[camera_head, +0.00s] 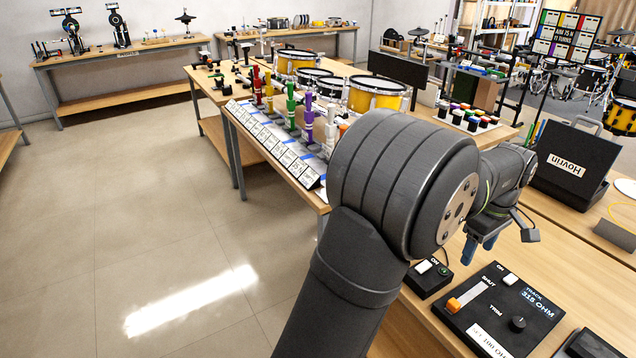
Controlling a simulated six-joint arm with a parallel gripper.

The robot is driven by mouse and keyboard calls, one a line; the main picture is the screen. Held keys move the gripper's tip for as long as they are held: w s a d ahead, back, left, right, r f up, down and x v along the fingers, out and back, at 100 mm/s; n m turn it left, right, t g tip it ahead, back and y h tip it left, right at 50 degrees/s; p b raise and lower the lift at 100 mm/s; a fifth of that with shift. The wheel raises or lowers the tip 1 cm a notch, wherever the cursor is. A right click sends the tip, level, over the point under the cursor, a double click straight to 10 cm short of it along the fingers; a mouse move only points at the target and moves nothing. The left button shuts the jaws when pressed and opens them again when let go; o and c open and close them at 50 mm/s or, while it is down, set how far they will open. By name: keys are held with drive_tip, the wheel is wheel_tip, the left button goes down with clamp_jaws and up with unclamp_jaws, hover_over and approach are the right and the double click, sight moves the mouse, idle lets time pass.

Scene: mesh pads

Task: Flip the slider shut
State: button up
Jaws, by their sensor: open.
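The slider is an orange knob (454,305) at the lower-left end of a pale slot on a black control panel (535,335). The slot runs up and right, with small lettering that seems to read "SHUT" near its upper-right end. My gripper (478,250) has blue fingers pointing down, above and behind the panel. It is open and appears empty, apart from the knob. My dark arm crosses the middle of the view and hides part of the table.
The panel also has a white switch (510,279) and a black trim dial (518,324). A small black switch box (428,277) stands left of it. Bare tabletop lies between the case and panel.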

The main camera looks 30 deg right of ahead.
drive_tip(key=c, duration=0.7)
drive_tip(key=shift+w+f, duration=0.15)
drive_tip(key=c, duration=0.4)
drive_tip(key=w+f+m, duration=0.1)
drive_tip(key=m, duration=0.1)
drive_tip(key=w+a+f+m+t+h, duration=0.1)
drive_tip(key=w+f+m, duration=0.1)
drive_tip(key=w+a+f+m+t+h, duration=0.1)
drive_tip(key=w+m, duration=0.1)
drive_tip(key=m, duration=0.1)
drive_tip(key=shift+w+f, duration=0.15)
drive_tip(key=shift+f, duration=0.2)
clamp_jaws()
drive_tip(key=w+a+f+m+t+h, duration=0.2)
drive_tip(key=w+a+f+m+h, duration=0.15)
drive_tip(key=m, duration=0.65)
drive_tip(key=s+a+f+m+g+h, duration=0.3)
drive_tip(key=s+a+m, duration=0.6)
drive_tip(key=m, duration=1)
drive_tip(key=shift+a+f+g+h, duration=0.4)
drive_tip(key=shift+a+g+h, duration=0.05)
drive_tip(key=shift+a+g, duration=0.05)
